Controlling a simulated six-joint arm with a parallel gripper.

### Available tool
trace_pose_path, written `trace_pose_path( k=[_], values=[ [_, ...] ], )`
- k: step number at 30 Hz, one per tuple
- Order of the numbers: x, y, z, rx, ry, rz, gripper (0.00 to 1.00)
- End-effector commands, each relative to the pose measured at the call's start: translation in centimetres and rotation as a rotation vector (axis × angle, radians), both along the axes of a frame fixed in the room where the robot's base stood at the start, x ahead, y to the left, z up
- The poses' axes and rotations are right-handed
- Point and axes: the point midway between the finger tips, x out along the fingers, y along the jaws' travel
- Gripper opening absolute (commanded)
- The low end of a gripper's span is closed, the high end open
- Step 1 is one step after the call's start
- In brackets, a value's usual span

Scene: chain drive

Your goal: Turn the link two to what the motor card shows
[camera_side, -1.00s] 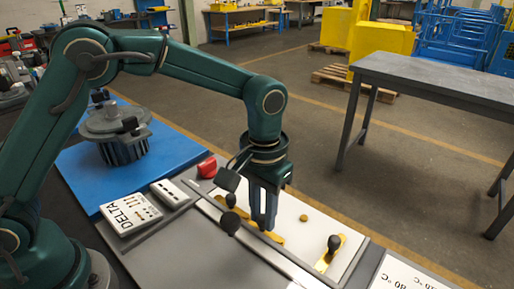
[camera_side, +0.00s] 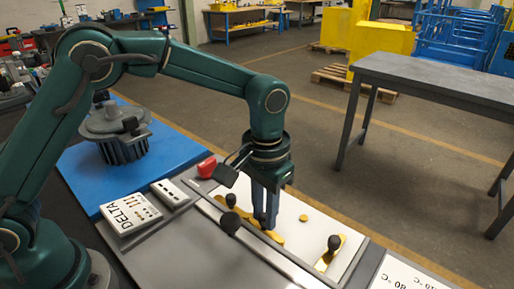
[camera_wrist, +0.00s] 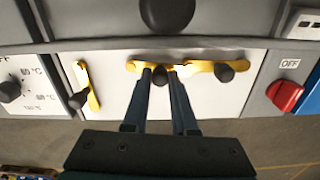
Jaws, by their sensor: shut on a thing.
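Three gold links with black knobs lie on a white panel. The middle link, which I take as link two (camera_wrist: 196,67), runs nearly in line with the gold link at its right (camera_wrist: 225,72) in the wrist view. My gripper (camera_wrist: 160,76) points down, its fingers shut on the middle link's black knob; they also show in the side view (camera_side: 265,222). The third link (camera_wrist: 88,85) stands apart at the left, turned steeply across the panel. A white card marked DELTA (camera_side: 131,213) lies at the left in the side view; its small marks are unreadable.
A red switch (camera_wrist: 285,95) is by an OFF label. A dark motor (camera_side: 120,135) stands on a blue mat (camera_side: 82,172). A temperature plate (camera_wrist: 30,90) borders the panel.

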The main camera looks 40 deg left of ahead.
Motion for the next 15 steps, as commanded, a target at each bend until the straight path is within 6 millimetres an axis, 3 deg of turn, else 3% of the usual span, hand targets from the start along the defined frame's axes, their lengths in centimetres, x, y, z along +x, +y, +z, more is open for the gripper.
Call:
trace_pose_path(
  k=[15],
  values=[
    [1.8,-0.6,0.1,-0.002,-0.004,-0.456,0.0]
  ],
)
